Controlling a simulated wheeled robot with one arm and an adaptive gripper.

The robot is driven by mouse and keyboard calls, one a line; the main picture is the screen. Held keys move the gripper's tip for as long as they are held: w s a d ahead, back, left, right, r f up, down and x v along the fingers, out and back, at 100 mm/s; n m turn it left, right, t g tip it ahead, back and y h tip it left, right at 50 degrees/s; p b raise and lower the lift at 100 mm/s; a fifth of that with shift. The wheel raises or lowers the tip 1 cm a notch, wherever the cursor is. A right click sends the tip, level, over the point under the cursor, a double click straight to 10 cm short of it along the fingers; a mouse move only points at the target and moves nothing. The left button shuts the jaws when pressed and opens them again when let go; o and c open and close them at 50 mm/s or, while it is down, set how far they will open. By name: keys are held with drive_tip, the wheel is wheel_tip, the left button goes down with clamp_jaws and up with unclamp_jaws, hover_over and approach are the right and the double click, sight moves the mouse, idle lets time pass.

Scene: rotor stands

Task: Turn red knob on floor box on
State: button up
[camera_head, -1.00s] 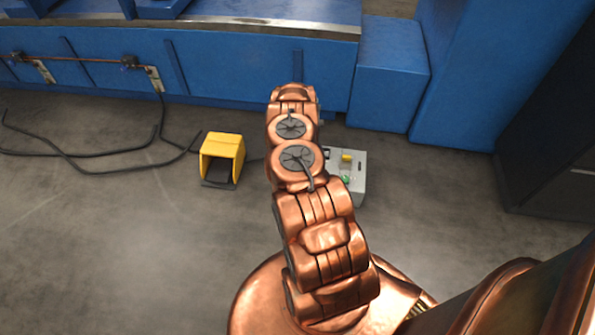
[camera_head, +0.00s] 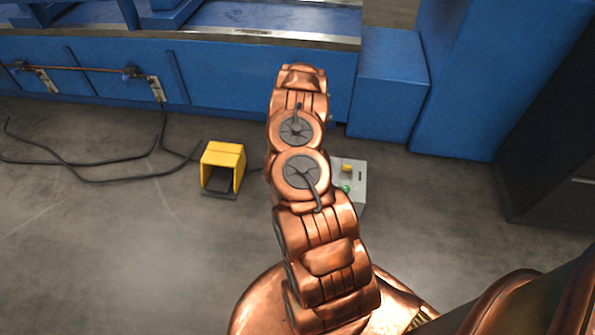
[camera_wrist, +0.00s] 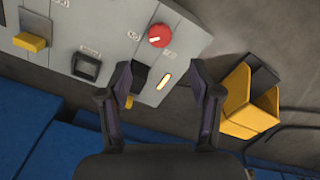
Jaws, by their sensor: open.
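The grey floor box (camera_head: 355,172) stands on the concrete floor, partly hidden behind my copper arm in the head view. In the wrist view the box panel (camera_wrist: 117,42) fills the upper left. My gripper (camera_wrist: 164,85) is open and empty. Its two dark fingers stand apart in front of the lower edge of the panel, and the red knob lies above them, slightly left of the middle of the gap. The head view hides the gripper and the red knob.
A yellow foot pedal (camera_head: 222,166) stands left of the box; it also shows in the wrist view (camera_wrist: 249,101). Black cables (camera_head: 90,160) lie on the floor at left. A blue machine base (camera_head: 220,75) runs behind. The panel also carries a black switch (camera_wrist: 86,66) and yellow part (camera_wrist: 33,36).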

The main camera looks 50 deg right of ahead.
drive_tip(key=shift+r, duration=1)
